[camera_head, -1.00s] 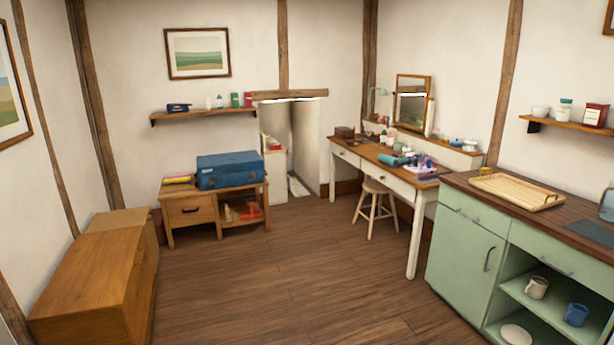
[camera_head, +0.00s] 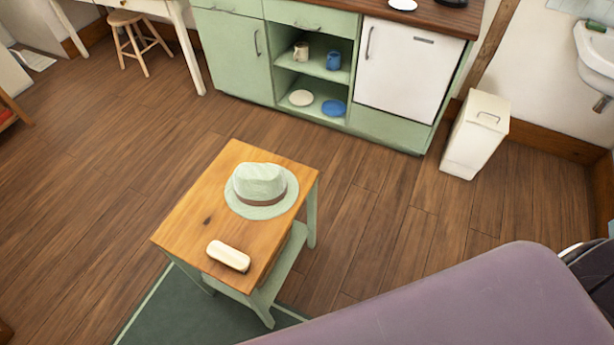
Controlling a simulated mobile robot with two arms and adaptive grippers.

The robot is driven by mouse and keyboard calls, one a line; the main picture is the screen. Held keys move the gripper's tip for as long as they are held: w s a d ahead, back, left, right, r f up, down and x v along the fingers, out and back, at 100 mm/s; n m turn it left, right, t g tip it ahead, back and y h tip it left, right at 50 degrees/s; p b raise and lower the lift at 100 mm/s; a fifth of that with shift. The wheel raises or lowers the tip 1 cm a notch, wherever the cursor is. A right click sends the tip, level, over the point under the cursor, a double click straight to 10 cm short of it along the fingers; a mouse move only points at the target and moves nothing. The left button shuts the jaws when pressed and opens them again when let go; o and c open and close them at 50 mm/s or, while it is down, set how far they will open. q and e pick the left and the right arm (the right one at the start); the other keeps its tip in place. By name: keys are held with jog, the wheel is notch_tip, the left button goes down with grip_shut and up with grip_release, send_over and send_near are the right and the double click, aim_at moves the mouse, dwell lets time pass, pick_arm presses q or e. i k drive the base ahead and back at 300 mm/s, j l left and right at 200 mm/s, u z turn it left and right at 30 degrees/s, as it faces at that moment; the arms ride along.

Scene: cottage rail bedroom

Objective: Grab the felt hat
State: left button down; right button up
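The felt hat (camera_head: 260,187) is pale green with a brown band. It sits brim down on the far right part of a small wooden-topped side table (camera_head: 203,212) with green legs. A cream oblong case (camera_head: 229,256) lies on the same tabletop, nearer to me and apart from the hat. Neither of my grippers shows in the head view.
A green cabinet (camera_head: 235,55) with open shelves and a white door stands beyond the table. A white bin (camera_head: 476,135) stands at right. A mauve padded surface (camera_head: 470,300) fills the lower right. A green rug (camera_head: 165,312) lies below the table. Wooden floor (camera_head: 95,195) is clear at left.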

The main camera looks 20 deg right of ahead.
aim_at(259, 181)
jog(key=z, duration=0.15)
jog(key=u, duration=0.6)
jog(key=l+u, duration=1.4)
jog(key=k+l+u, duration=0.2)
jog(key=u, duration=0.25)
